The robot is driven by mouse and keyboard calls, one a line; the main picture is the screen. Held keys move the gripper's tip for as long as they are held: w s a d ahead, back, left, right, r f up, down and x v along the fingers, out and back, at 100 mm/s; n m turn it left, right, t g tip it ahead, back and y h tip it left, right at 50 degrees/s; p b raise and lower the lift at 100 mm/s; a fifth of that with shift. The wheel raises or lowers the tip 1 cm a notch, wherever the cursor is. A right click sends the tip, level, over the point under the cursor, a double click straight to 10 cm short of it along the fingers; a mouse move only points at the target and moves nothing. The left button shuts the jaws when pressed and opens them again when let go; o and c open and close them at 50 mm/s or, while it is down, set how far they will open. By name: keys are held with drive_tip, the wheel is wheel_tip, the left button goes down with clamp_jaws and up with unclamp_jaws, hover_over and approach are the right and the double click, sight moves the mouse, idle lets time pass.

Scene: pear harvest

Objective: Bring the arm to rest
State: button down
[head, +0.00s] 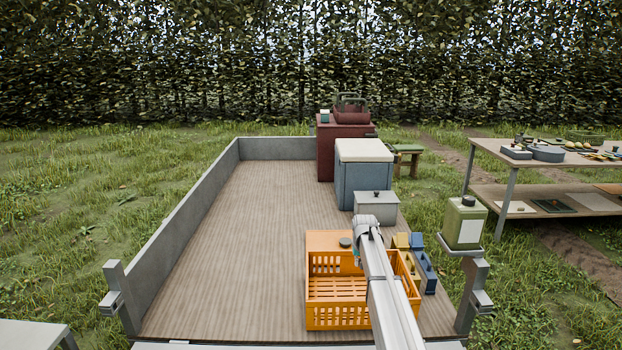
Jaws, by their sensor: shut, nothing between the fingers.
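My arm (385,290) rises from the bottom edge and passes in front of the orange crate in the head view. Its far visible end, a grey and white joint, stands over the crate's back right part. My gripper's fingers do not show; they are out of sight or hidden behind the arm. I see nothing held.
The orange crate (337,323) looks empty and stands on the wooden trailer bed (240,240). Grey (376,208), blue (362,180) and dark red boxes (326,158) stand behind it. The bed's left side is clear.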

drive_tip(key=s+r+g+p, duration=0.1)
drive_tip(key=s+r+p, duration=0.1)
drive_tip(key=s, duration=1.2)
drive_tip(key=s+a+r+g+p, duration=0.1)
drive_tip(key=s+r+p, duration=0.1)
drive_tip(key=s, duration=1.2)
drive_tip(key=s+a+r+p, duration=0.1)
drive_tip(key=s+r+p, duration=0.2)
drive_tip(key=s, duration=1.1)
drive_tip(key=shift+a+g, duration=0.2)
drive_tip(key=shift+g, duration=0.2)
